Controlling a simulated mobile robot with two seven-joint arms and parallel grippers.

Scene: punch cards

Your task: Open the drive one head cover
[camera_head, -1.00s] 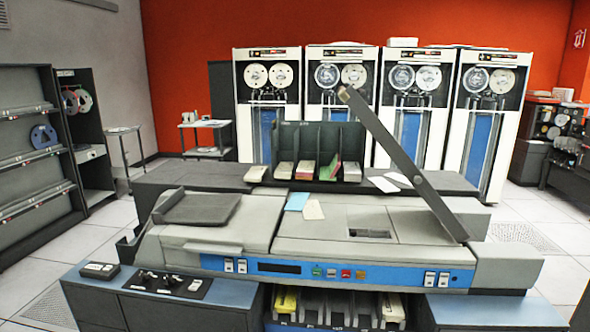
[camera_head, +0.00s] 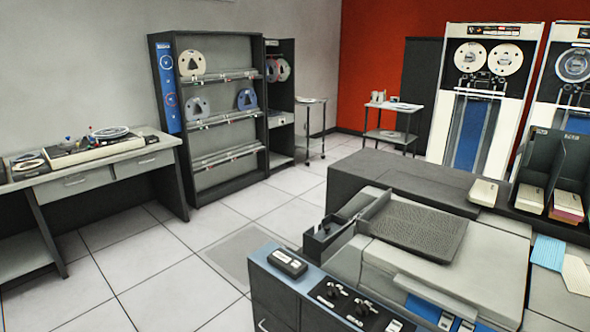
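A tall white tape drive (camera_head: 437,140) stands at the back right, with two light reels (camera_head: 502,58) in its dark upper panel. A dark head area with small fittings (camera_head: 482,82) sits below the reels, above a blue column window. A second tape drive (camera_head: 541,98) is cut off at the right edge. I cannot read which drive is number one, nor tell whether a head cover is open or shut. Neither gripper is in view.
A grey and blue card machine (camera_head: 390,275) and a dark counter (camera_head: 400,188) fill the front right, between me and the drives. A reel rack (camera_head: 262,110), desk (camera_head: 110,170) and small cart (camera_head: 391,135) stand beyond open tiled floor (camera_head: 150,260).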

